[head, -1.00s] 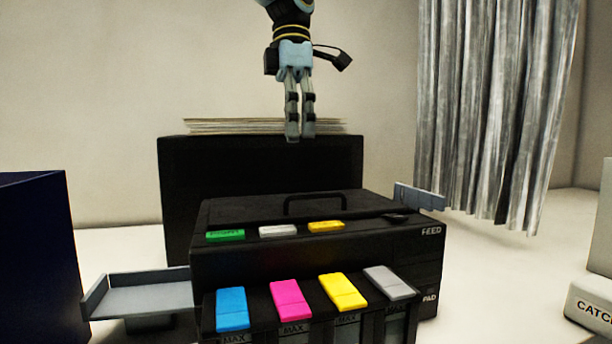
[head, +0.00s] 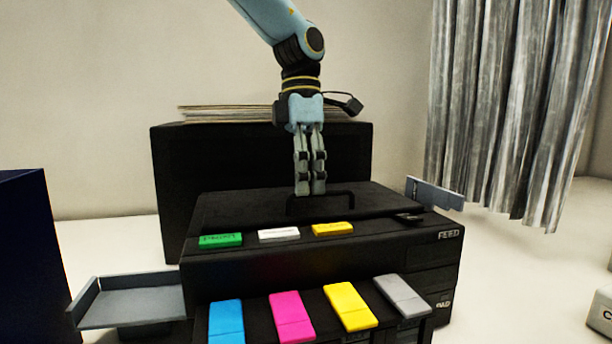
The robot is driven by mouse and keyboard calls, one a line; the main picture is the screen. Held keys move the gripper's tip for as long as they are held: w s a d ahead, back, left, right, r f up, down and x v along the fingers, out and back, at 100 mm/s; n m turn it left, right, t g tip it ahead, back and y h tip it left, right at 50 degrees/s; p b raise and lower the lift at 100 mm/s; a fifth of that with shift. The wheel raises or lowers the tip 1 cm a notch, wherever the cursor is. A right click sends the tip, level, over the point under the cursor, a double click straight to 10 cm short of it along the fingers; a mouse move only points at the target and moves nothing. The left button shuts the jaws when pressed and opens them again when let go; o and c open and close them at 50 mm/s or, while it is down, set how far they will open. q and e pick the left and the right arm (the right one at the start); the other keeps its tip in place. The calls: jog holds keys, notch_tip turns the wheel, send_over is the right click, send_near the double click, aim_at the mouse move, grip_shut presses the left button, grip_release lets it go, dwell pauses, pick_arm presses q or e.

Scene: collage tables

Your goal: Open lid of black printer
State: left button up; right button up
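The black printer (head: 400,255) stands in the middle of the head view. Its lid (head: 240,207) lies flat and closed on top, with a black bar handle (head: 345,203) standing up from it. My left gripper (head: 311,192) points straight down at the handle. Its two fingers are close together, with a thin gap between them at most. The fingertips overlap the handle's top bar in the picture. I cannot tell whether they touch it. My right gripper is not in view.
Green, white and yellow buttons (head: 278,233) line the printer's front top edge. Coloured tank caps (head: 291,315) sit below. A grey tray (head: 130,303) juts out left. A black box (head: 190,165) with stacked sheets (head: 230,112) stands behind. A dark blue box (head: 30,260) is far left.

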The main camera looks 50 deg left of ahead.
pick_arm(q)
jog(key=shift+d+f, duration=0.1)
jog(key=shift+f, duration=0.15)
grip_shut()
dwell(0.3)
